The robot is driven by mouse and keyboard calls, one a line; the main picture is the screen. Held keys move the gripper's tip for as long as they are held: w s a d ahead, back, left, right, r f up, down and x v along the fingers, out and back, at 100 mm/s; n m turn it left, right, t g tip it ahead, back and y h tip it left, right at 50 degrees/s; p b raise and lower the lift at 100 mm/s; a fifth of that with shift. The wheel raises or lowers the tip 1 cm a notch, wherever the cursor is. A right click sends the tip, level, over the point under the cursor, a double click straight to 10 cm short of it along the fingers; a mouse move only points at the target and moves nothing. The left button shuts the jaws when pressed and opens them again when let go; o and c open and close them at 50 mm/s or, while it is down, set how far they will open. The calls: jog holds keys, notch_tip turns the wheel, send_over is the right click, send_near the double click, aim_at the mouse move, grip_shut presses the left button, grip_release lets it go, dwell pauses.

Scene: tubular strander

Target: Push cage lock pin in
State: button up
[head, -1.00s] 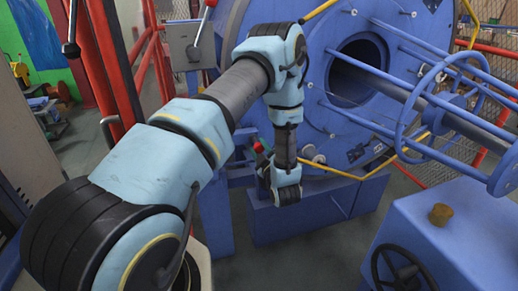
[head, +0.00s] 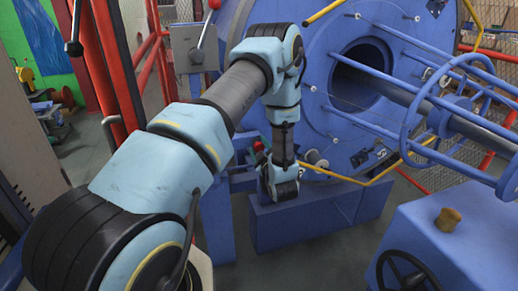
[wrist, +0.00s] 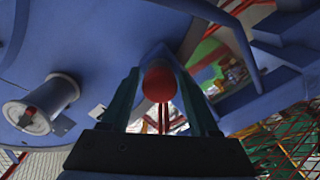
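A red ball-shaped knob (wrist: 158,84) shows in the wrist view between the two dark green fingers of my gripper (wrist: 160,95). The fingers stand apart on either side of it; whether they touch it I cannot tell. In the head view a red knob (head: 258,146) shows left of my wrist, low in front of the big blue disc (head: 330,125); my fingertips are mostly hidden there. A short grey cylinder with a red mark (wrist: 40,103) sticks out of the blue face at left in the wrist view. No pin shaft can be made out clearly.
Blue rods and a ring cage (head: 410,110) reach out from the disc at right. A yellow rail (head: 375,178) runs below it. A blue box with a black handwheel (head: 400,275) stands at front right. Red posts (head: 110,75) and a grey lever box (head: 192,48) stand at left.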

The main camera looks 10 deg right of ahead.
jog(key=shift+o, duration=0.9)
jog(key=s+d+b, duration=0.1)
jog(key=s+b, duration=0.1)
jog(key=s, duration=0.8)
jog(key=shift+s+d+b, duration=0.2)
jog(key=shift+s+b, duration=0.2)
jog(key=shift+w, duration=0.1)
